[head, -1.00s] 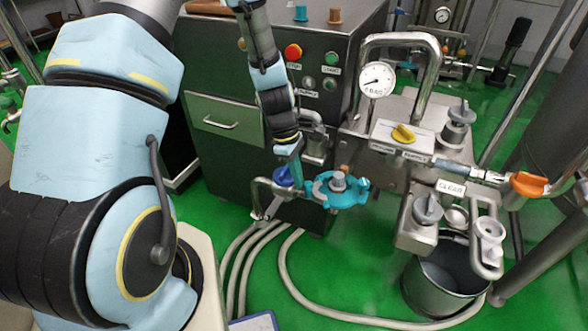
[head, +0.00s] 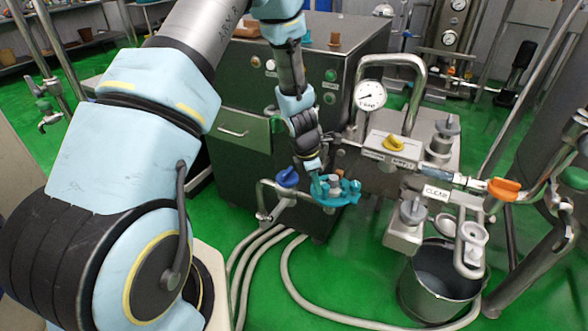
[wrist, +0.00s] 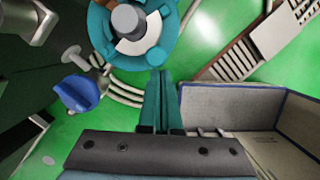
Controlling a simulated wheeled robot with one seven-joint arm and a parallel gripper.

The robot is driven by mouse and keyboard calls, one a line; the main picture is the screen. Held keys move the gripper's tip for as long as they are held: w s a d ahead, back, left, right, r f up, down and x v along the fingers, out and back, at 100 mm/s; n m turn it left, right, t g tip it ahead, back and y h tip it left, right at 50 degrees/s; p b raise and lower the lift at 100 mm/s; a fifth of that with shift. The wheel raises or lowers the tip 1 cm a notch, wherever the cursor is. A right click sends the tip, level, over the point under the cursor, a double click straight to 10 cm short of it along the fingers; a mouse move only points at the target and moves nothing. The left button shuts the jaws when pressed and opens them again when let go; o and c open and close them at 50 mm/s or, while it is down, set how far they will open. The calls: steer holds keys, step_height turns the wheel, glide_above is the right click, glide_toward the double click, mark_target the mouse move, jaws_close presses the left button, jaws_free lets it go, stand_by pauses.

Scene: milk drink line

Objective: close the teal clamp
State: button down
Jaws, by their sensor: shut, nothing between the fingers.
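The teal clamp (head: 350,194) is a ring around a grey pipe end, to the right of a blue valve knob (head: 288,177) in the head view. In the wrist view the clamp (wrist: 98,30) fills the top middle, around a pale disc with a grey round centre. I cannot tell whether its ring is closed. My gripper (head: 316,176) is at the clamp's upper left edge. Its teal fingers (wrist: 160,74) are together and empty, with their tips just below the clamp's lower edge in the wrist view. I cannot tell whether they touch it.
The blue knob (wrist: 76,93) also shows left of my fingers in the wrist view. A steel panel with a gauge (head: 370,95) and yellow knob (head: 394,144) stands to the right. A metal bucket (head: 436,280) and pale hoses (head: 290,285) lie on the green floor.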

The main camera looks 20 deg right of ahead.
steer(key=shift+s+d, duration=0.15)
steer(key=shift+d, duration=0.2)
stand_by(0.4)
